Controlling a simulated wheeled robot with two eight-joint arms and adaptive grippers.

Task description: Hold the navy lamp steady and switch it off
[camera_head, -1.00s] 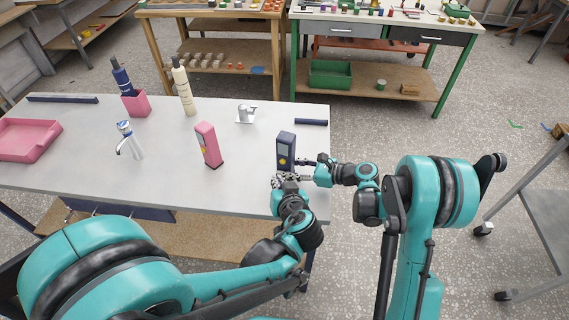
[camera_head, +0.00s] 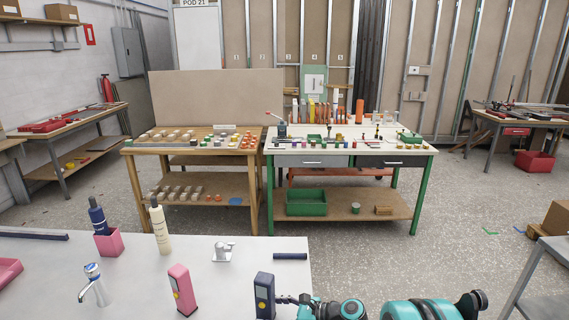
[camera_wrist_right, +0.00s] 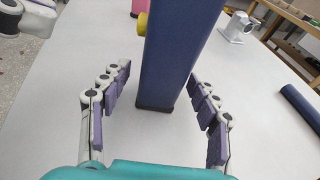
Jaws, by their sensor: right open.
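The navy lamp (camera_head: 264,292) stands upright near the right end of the white table, with a yellow button on its side. In the right wrist view the lamp (camera_wrist_right: 182,50) rises between the fingers of my right gripper (camera_wrist_right: 160,73). Those fingers are open on either side of it, with gaps to its body. In the head view my right gripper (camera_head: 287,299) is at the lamp's right side. A grey jointed part, apparently of my left gripper (camera_wrist_right: 28,16), shows at the wrist view's upper left; its jaws cannot be made out. Whether the lamp is lit cannot be told.
A pink lamp (camera_head: 182,291) stands left of the navy one. A chrome tap (camera_head: 94,284), a cream bottle (camera_head: 160,230), a pink cup (camera_head: 109,243) with a navy bottle, a small white fixture (camera_head: 223,252) and a dark bar (camera_head: 290,256) are also on the table.

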